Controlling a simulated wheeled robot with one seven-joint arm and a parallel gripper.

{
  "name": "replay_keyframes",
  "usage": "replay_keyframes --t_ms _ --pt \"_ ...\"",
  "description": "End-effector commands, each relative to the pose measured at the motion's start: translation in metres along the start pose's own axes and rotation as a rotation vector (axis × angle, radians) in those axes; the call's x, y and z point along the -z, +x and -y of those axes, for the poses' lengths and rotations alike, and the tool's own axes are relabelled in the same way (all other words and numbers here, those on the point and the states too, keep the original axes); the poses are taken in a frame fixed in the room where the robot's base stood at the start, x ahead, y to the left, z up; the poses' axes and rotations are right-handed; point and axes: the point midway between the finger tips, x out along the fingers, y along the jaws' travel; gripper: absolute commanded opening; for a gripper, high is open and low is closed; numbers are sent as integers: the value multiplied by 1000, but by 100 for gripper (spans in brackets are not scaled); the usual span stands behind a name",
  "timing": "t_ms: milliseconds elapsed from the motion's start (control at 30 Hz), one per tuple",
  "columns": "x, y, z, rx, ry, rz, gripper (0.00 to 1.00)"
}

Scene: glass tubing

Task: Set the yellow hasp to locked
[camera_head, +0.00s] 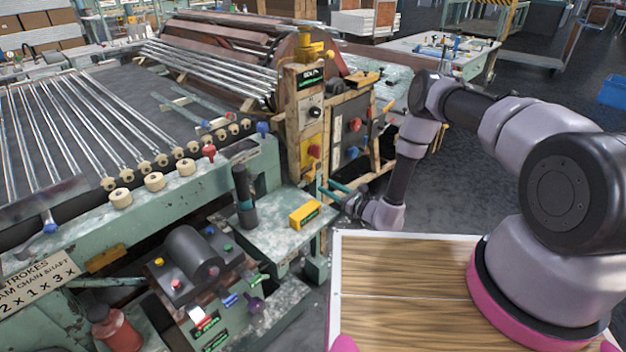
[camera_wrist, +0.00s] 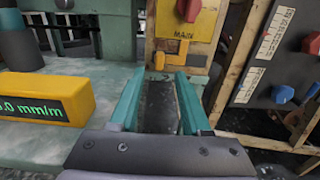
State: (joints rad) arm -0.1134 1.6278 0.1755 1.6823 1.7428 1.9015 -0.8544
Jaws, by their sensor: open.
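My gripper (camera_head: 328,190) is open and empty, its teal fingers pointing at the wooden post of the control stand. In the wrist view the gripper (camera_wrist: 166,88) has a clear gap between its fingers. Ahead of and above the fingertips is a yellow panel (camera_wrist: 203,22) marked MAIN, with a red handle (camera_wrist: 190,9) cut off by the top edge. The yellow panel (camera_head: 307,158) also shows in the head view, low on the stand, with its red handle (camera_head: 314,151).
A yellow box with a green display (camera_head: 304,214) sits on the green machine table (camera_head: 270,238), left of my gripper. A dark cylinder (camera_head: 244,195) stands behind it. A grey panel with red and blue knobs (camera_wrist: 273,60) is right of the yellow panel. Glass tubes (camera_head: 90,120) lie at left.

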Motion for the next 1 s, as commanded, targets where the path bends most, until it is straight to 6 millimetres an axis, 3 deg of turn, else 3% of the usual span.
replay_keyframes --t_ms 200,400,800,867,933,1000 --pt "-1 44 -1 -3 -3 2 48" --pt "0 70 0 -2 -2 0 48" --pt "0 78 0 -2 0 0 48" --pt "0 78 0 -2 0 0 28" --pt "0 78 0 -2 0 0 2" --pt "0 78 0 -2 0 0 0"
